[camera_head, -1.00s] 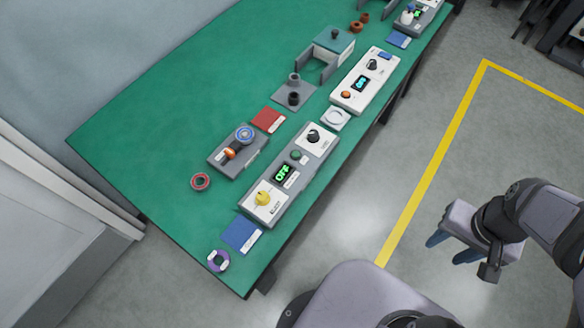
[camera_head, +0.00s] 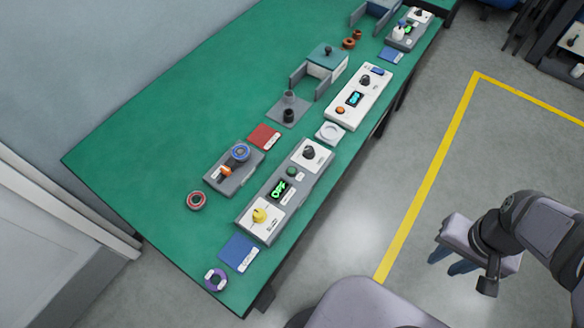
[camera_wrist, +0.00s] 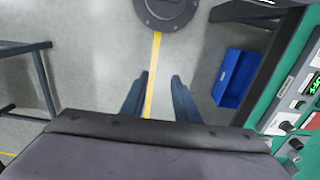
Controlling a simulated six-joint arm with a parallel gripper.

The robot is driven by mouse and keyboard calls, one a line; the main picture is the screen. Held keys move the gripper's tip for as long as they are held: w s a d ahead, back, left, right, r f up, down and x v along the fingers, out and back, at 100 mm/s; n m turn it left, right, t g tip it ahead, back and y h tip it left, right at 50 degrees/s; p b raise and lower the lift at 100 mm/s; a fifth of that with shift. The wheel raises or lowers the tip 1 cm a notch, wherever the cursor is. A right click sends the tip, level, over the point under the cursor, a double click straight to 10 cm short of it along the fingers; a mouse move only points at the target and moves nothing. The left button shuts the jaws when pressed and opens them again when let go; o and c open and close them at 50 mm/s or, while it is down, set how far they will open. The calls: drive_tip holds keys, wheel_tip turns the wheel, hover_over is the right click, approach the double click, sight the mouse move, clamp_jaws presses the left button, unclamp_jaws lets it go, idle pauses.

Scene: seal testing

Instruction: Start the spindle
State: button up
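A grey control box with a white-faced panel at each end stands near the bench's front edge in the head view. It has a yellow knob (camera_head: 260,215), a lit green display (camera_head: 279,189) that appears to read OFF, a green button (camera_head: 291,171) and a black knob (camera_head: 308,153). Beside it is a grey fixture (camera_head: 222,178) with a blue ring and an orange part. I cannot tell from labels which unit drives the spindle. My gripper (camera_head: 454,263) is over the floor, right of the bench and apart from it. The wrist view shows its fingers (camera_wrist: 161,92) spread and empty.
A white panel (camera_head: 372,88) with a cyan display stands farther along the green bench (camera_head: 135,130). Red mat (camera_head: 262,135), blue mat (camera_head: 236,250) and loose rings (camera_head: 196,201) lie around. A blue bin (camera_wrist: 235,78) shows in the wrist view. Open floor surrounds my gripper.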

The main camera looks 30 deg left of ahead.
clamp_jaws()
idle(1.4)
